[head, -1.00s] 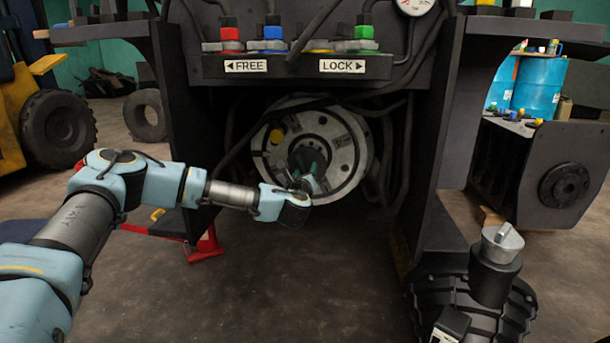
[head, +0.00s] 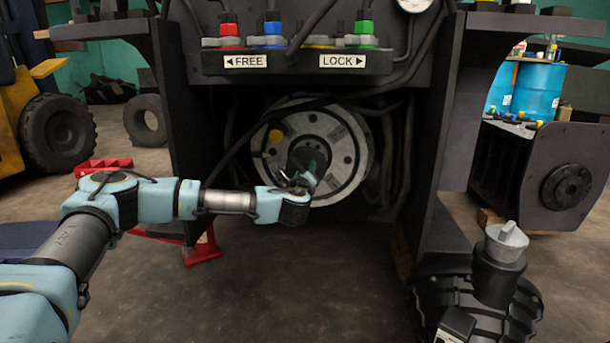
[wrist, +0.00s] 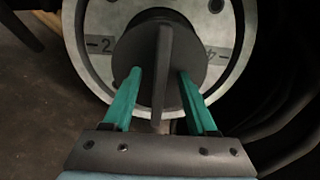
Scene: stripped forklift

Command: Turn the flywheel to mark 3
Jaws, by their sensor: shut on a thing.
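The flywheel (head: 347,176) is a pale round metal disc with holes and a yellow spot (head: 275,136) at its upper left. It sits in the recess below the FREE/LOCK panel. In the wrist view the flywheel (wrist: 88,72) shows a 2 (wrist: 101,45) left of the dark hub and what looks like a 4 (wrist: 214,54) at its right. I cannot make out a mark 3. A flat upright bar (wrist: 163,45) stands out from the hub. My gripper (head: 305,178) is at the hub. In the wrist view my gripper (wrist: 160,75) has its green fingers either side of the bar, shut on it.
Above is the FREE/LOCK panel (head: 295,62) with coloured fittings. Black hoses (head: 388,150) run beside the wheel. Dark side plates (head: 435,150) flank the recess. A black part with a grey cap (head: 500,245) stands at lower right. The floor in front is clear.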

